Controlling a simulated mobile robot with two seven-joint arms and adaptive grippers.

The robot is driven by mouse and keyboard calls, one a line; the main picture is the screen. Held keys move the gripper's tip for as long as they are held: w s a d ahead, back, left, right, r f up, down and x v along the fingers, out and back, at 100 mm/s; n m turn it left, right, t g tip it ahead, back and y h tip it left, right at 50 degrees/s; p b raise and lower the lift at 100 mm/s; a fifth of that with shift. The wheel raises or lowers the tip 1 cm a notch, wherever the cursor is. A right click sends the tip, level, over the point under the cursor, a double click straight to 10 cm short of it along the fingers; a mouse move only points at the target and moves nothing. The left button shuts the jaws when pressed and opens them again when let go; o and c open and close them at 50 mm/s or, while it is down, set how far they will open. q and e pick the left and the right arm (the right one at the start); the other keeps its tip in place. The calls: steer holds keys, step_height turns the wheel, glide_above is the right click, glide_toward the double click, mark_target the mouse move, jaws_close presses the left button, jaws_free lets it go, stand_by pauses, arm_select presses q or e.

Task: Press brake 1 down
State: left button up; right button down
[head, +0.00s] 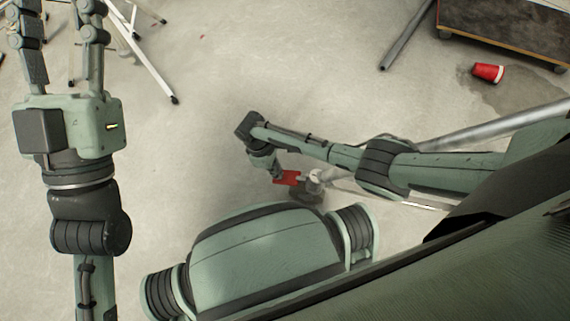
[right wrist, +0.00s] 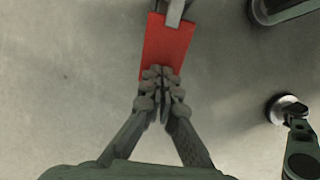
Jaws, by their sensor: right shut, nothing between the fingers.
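A red pedal (head: 289,178), which I take to be brake 1, sits low beside a caster wheel near the middle of the head view. In the right wrist view, the red pedal (right wrist: 168,45) is a flat plate stretching up from my fingertips, with a grey metal piece over its far end. My right gripper (right wrist: 162,82) is shut and empty, its fingertips over the pedal's near end; I cannot tell if they touch. In the head view, my right gripper (head: 277,174) is small and partly hidden. My left gripper (head: 60,45) is at the upper left, fingers apart, tips near the top edge.
A caster (right wrist: 285,108) stands right of the pedal in the wrist view. A grey metal tube (head: 500,124) runs behind my right arm. A red cup (head: 488,73) lies near a dark wheeled platform (head: 505,28). Metal legs (head: 150,70) stand upper left. The middle floor is clear.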

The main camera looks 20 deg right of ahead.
steer(key=shift+r, duration=0.1)
steer(key=v, duration=1.2)
steer(key=shift+s, duration=0.1)
